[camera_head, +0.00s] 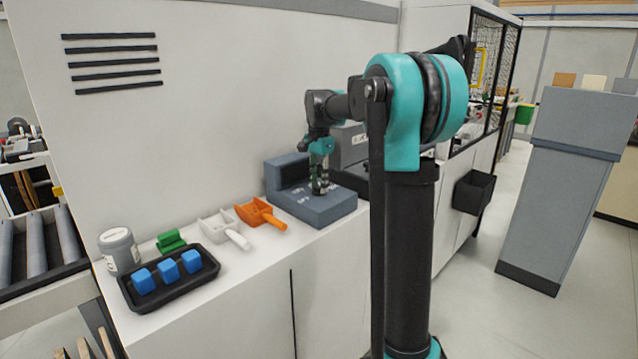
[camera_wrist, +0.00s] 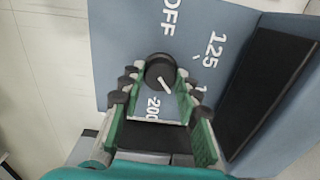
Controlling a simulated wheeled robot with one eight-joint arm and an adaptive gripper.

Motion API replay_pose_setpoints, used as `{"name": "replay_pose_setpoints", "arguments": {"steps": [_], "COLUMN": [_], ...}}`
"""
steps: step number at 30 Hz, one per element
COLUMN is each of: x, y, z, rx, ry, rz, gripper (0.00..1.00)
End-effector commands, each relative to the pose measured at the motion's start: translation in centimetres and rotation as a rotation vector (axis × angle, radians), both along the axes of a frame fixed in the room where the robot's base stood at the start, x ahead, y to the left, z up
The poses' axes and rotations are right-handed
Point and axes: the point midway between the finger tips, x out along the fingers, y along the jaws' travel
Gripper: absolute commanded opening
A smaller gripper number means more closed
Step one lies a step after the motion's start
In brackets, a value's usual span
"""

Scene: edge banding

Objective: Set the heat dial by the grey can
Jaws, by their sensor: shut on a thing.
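The heat dial (camera_wrist: 160,68) is a round black knob with a white pointer mark, on the blue-grey face of a control box (camera_head: 318,208). My gripper (camera_wrist: 157,76) is shut on the knob, with a green-sided finger on each side; in the head view it reaches down onto the box. Around the knob I read OFF, 125 and 200; another number is partly hidden by a finger. The pointer mark lies slanted on the near side of the knob; I cannot tell which number it indicates. The grey can (camera_head: 119,252) stands upright at the counter's left end; its label is unreadable.
On the white counter (camera_head: 235,275) are a black tray (camera_head: 165,296) with three blue blocks, a green piece (camera_head: 171,240), a white scoop (camera_head: 222,228) and an orange scoop (camera_head: 260,212). A raised dark block (camera_wrist: 262,88) stands beside the dial face.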

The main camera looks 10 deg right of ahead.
Motion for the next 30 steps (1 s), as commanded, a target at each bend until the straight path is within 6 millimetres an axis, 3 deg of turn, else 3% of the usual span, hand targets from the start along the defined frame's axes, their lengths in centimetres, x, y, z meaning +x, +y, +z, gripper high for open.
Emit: {"name": "replay_pose_setpoints", "arguments": {"steps": [18,30], "x": [0.05,0.05], "y": [0.00,0.00], "z": [0.03,0.03], "rx": [0.000,0.000], "ry": [-0.001,-0.001], "rz": [-0.545,-0.721], "gripper": [0.03,0.03]}}
